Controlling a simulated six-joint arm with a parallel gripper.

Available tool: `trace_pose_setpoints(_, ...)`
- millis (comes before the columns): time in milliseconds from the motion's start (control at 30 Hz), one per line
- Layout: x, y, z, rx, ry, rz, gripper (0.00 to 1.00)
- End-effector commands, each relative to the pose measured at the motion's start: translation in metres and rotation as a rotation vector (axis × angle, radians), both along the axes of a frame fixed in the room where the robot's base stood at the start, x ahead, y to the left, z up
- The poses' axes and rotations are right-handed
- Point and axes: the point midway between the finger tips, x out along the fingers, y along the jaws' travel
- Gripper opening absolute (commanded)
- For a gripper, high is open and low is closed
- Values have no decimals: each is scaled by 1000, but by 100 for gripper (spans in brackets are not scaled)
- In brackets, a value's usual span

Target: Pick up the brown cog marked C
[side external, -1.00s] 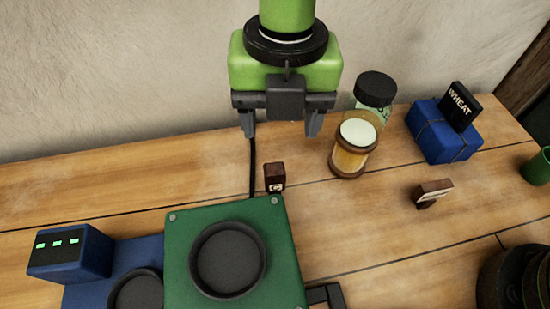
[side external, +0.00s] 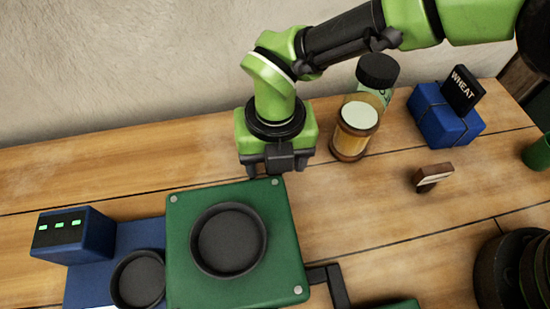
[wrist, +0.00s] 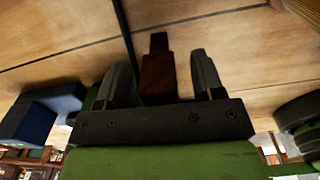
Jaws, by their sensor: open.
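The brown cog shows in the wrist view (wrist: 158,75) as a small dark brown block standing on the table between my two fingers, with a gap on either side. Its mark C is not seen now. In the side view it is hidden behind my gripper (side external: 276,168), which is low over the table at the back edge of the green plate. My gripper also shows in the wrist view (wrist: 160,68), open, with a finger on each side of the block.
The green plate (side external: 186,265) with a dark round dish (side external: 228,240) lies just in front of my gripper. A jar (side external: 356,130), a blue bundle (side external: 445,125) and another small brown piece with a pale label (side external: 433,174) stand to the right. A blue box (side external: 72,236) is at left.

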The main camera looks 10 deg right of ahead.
Motion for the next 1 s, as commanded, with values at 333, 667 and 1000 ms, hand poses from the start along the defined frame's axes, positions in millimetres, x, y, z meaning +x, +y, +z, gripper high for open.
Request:
trace_pose_setpoints(333, 0, 0, 0, 1, -1, 0, 20)
trace_pose_setpoints(667, 0, 0, 2, 1, -1, 0, 9)
trace_pose_setpoints(1000, 1, 1, 60, 4, -5, 1, 9)
